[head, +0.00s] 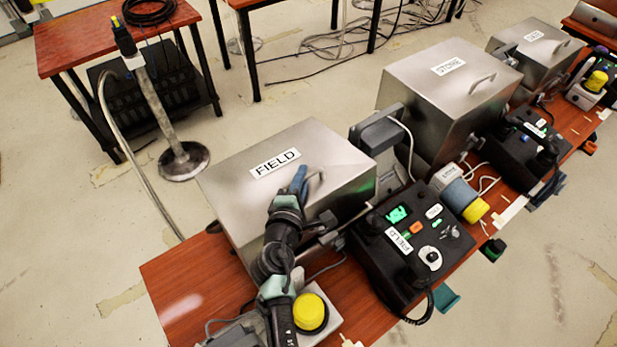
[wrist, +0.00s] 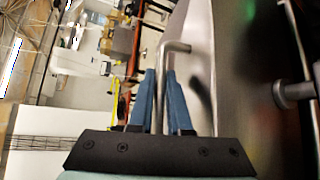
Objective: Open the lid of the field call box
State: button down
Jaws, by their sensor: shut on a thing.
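The field call box (head: 235,195) is a grey metal box with a FIELD label (head: 275,163) on its sloped lid (head: 325,150). The lid looks closed in the head view. A thin bent metal handle (head: 317,183) stands on the lid near its front edge. My gripper (head: 301,178) is at this handle, and my arm partly hides the box front. In the wrist view the blue fingers of my gripper (wrist: 160,100) are on either side of the metal handle bar (wrist: 176,46), shut on it.
A black phone console (head: 415,245) with a FIELD label stands right of the box. A yellow button (head: 310,312) sits near my arm at the table's front. A larger box labelled STORE (head: 440,95) stands behind. A microphone stand (head: 160,110) is at the left.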

jog(key=shift+n+g, duration=0.7)
jog(key=shift+g, duration=0.2)
jog(key=w+a+r+p, duration=0.2)
jog(key=r+p, duration=0.1)
jog(key=w+r+p, duration=0.1)
jog(key=w+p, duration=0.1)
jog(key=shift+a+r, duration=0.4)
jog(key=w+a+r+n+g+h+b, duration=0.1)
jog(key=w+a+r+n+g+b, duration=0.1)
jog(key=w+a, duration=0.3)
jog(key=shift+w+a+r+g+h+b, duration=0.2)
jog(key=shift+w+r+g+h+b, duration=0.3)
jog(key=shift+w, duration=0.7)
jog(key=shift+f, duration=0.15)
jog(key=c, duration=1.2)
grip_release()
jog(key=shift+o, duration=0.2)
